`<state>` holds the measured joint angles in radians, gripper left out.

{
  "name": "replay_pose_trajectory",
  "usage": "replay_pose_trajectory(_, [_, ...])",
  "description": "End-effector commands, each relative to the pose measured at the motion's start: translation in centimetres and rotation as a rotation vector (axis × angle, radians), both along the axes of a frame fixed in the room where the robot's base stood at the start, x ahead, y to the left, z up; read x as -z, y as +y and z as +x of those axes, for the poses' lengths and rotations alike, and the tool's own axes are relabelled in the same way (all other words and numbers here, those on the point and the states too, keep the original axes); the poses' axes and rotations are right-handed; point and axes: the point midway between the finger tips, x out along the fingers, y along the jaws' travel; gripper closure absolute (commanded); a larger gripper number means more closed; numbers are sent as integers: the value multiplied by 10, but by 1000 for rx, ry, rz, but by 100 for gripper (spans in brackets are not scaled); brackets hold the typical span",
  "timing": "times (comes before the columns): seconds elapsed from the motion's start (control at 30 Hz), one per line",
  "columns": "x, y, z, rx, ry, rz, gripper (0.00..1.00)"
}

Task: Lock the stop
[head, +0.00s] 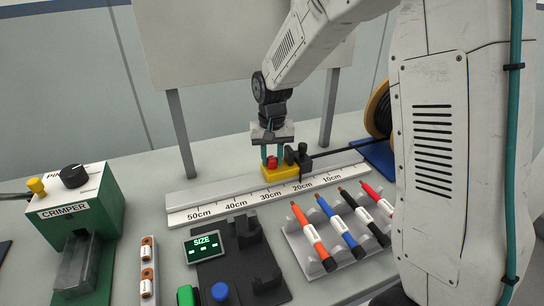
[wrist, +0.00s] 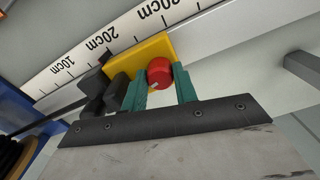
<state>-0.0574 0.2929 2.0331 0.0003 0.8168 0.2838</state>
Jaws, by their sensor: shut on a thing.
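The stop is a yellow block (head: 280,172) on the grey rail behind the ruler, between the 20cm and 30cm marks. It carries a red knob (head: 271,162) on top and a black clamp part (head: 299,157) at its right. In the wrist view the yellow block (wrist: 146,54) lies against the ruler, and the red knob (wrist: 159,72) sits between the green fingertips. My gripper (head: 272,157) points down over the stop and is shut on the red knob; it also shows in the wrist view (wrist: 160,86).
The ruler (head: 250,203) runs along the rail's front. A black cable (head: 335,150) runs from the stop towards the cable reel (head: 379,108) at the right. In front are a marker rack (head: 335,250) with several markers, a SIZE display (head: 207,246) and a green crimper (head: 85,225).

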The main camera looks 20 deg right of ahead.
Motion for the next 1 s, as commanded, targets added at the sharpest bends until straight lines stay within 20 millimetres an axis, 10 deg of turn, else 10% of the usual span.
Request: replay_pose_trajectory(1.0, [-2, -1, 3, 262, -8, 0, 94])
